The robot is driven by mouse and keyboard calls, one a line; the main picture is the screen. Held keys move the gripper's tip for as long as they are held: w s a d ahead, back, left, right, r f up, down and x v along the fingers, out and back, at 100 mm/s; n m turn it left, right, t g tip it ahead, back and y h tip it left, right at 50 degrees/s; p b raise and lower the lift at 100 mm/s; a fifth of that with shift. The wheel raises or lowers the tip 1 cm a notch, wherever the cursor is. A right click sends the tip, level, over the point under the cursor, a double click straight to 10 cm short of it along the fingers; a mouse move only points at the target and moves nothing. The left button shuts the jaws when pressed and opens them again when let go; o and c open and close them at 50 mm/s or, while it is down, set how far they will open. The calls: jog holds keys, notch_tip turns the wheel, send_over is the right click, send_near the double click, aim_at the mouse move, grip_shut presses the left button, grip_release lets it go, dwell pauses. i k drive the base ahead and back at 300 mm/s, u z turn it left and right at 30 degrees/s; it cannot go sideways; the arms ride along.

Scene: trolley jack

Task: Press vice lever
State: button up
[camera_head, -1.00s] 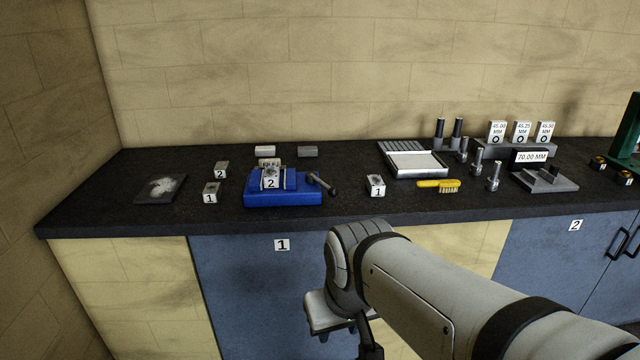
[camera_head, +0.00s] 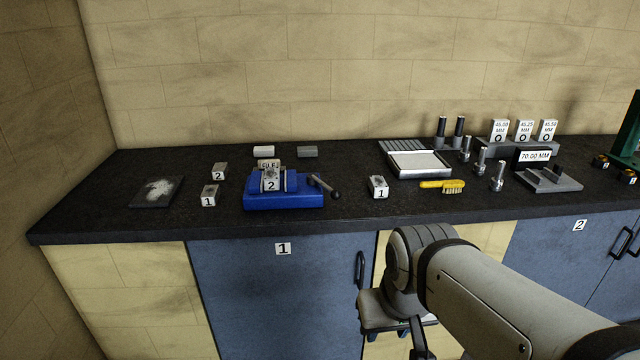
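The blue vice (camera_head: 284,198) sits on the dark bench top, left of the middle. A block marked 2 (camera_head: 271,181) stands between its jaws. The vice lever (camera_head: 325,186), a dark bar with a ball end, sticks out on the vice's right side and slopes down to the right. My gripper (camera_head: 418,345) is low in front of the bench, below and to the right of the vice, well apart from the lever. Its fingers are partly cut off by the bottom edge and hidden by my arm, so its opening is unclear.
Right of the lever stand a block marked 1 (camera_head: 378,187), a yellow brush (camera_head: 442,185) and a pale tray (camera_head: 419,165). Blocks (camera_head: 209,195) and a dusty dark plate (camera_head: 158,191) lie left. Cabinet doors (camera_head: 285,300) with a handle (camera_head: 360,270) are below the bench edge.

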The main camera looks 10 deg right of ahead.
aim_at(313, 179)
jog(key=i, duration=0.95)
jog(key=z, duration=0.05)
jog(key=k, duration=1.3)
jog(key=z, duration=0.4)
jog(key=i, duration=1.65)
jog(key=u, duration=0.5)
